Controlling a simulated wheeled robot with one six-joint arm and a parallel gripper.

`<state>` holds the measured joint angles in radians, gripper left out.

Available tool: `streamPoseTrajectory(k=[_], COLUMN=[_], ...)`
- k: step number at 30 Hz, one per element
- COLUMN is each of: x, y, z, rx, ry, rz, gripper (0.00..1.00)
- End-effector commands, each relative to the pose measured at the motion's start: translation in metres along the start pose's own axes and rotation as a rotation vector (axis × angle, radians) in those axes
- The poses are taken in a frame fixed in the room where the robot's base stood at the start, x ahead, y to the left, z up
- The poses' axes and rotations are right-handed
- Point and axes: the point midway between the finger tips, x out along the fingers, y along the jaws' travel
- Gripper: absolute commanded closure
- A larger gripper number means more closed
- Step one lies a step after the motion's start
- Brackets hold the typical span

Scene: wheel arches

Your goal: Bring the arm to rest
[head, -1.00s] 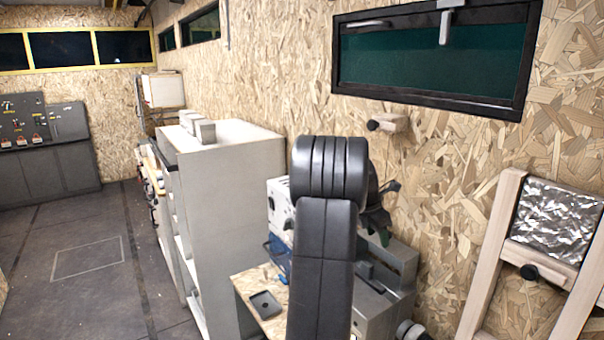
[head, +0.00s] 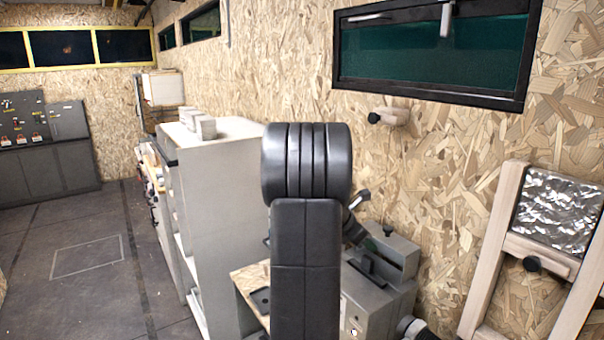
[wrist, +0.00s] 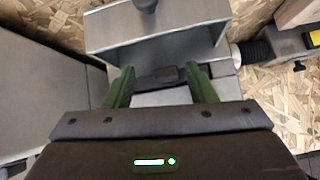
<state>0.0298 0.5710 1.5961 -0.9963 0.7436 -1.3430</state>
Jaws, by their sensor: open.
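My gripper (wrist: 161,88) shows in the wrist view with its two green fingers apart and nothing between them. Beyond the fingertips is a grey metal machine with a box-like top (wrist: 160,35), and a dark bar lies on it between the fingers. I cannot tell whether the fingers touch it. In the head view my black arm stands raised in front of the workbench and hides most of the gripper. The same grey machine (head: 395,262) shows to the right of the arm.
A grey cabinet (head: 218,200) stands close on the left of my arm. The wooden bench top (head: 250,282) lies below. A chipboard wall (head: 440,150) with a dark window (head: 430,55) is behind. A wooden frame (head: 490,250) stands at right. Open floor (head: 90,270) lies at left.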

Motion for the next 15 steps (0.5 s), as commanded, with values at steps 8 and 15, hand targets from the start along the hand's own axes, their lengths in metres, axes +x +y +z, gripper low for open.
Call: streamPoseTrajectory(k=[8, 15], x=[0.001, -0.001], y=[-0.003, -0.005], z=[-0.020, -0.032], rx=[-0.002, 0.000], ry=[-0.106, -0.189], rz=[0.016, 0.030], gripper=[0.49, 0.49])
